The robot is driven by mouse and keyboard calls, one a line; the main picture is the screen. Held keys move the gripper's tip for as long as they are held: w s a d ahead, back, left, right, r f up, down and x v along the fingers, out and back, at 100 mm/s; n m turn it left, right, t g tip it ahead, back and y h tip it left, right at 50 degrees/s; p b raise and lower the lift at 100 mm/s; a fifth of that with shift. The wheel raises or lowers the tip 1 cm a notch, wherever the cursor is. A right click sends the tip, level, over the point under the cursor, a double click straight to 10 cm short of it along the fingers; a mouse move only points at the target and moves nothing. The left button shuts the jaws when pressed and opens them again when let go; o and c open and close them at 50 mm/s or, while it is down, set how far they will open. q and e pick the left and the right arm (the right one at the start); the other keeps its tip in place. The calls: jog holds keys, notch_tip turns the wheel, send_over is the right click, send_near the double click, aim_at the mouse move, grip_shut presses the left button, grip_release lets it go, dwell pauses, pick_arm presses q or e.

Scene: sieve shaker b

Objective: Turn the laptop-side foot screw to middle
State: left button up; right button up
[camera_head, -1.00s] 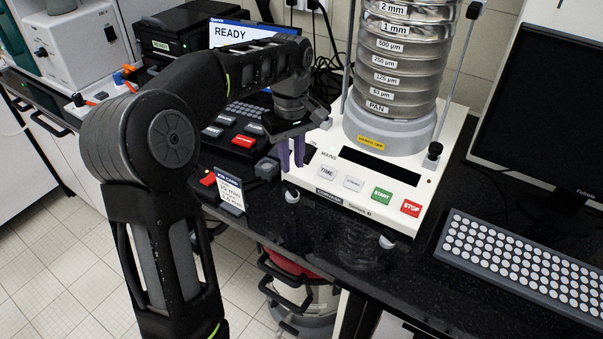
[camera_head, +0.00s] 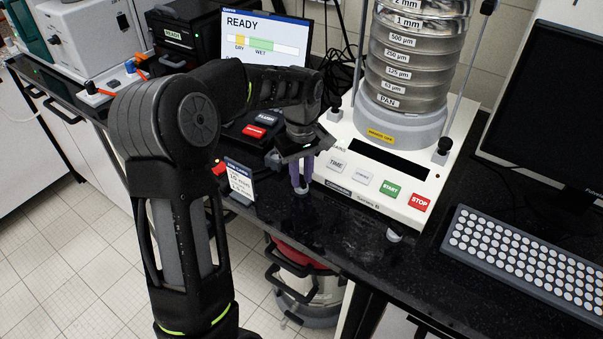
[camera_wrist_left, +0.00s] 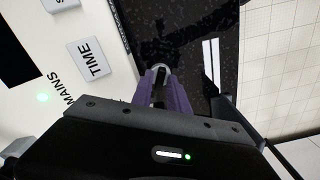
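The sieve shaker's white base (camera_head: 345,195) stands on the black bench. Its near-left foot screw (camera_head: 301,188), on the side of the lit screen, is a small pale knob under the corner. My left gripper (camera_head: 301,180) points down over this foot, with its purple fingers apart. In the left wrist view the foot screw (camera_wrist_left: 160,70) lies at the fingertips, in line with the gap between them. Contact with it cannot be told. The fingers partly hide the foot in the head view. Another foot (camera_head: 393,236) shows at the near-right corner. My right gripper is not in view.
A screen reading READY (camera_head: 265,45) stands behind my left arm. A small card stand (camera_head: 240,183) is left of the gripper, near the bench edge. A keyboard (camera_head: 525,260) lies at the right. A bin (camera_head: 305,285) stands below the bench.

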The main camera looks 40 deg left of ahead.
pick_arm(q)
jog(key=shift+c, duration=0.2)
grip_shut()
jog(key=shift+m, duration=0.3)
dwell(0.3)
jog(key=m, duration=1.1)
jog(key=shift+m, duration=0.3)
jog(key=shift+r, duration=0.1)
dwell(0.4)
jog(key=shift+o, duration=0.2)
grip_release()
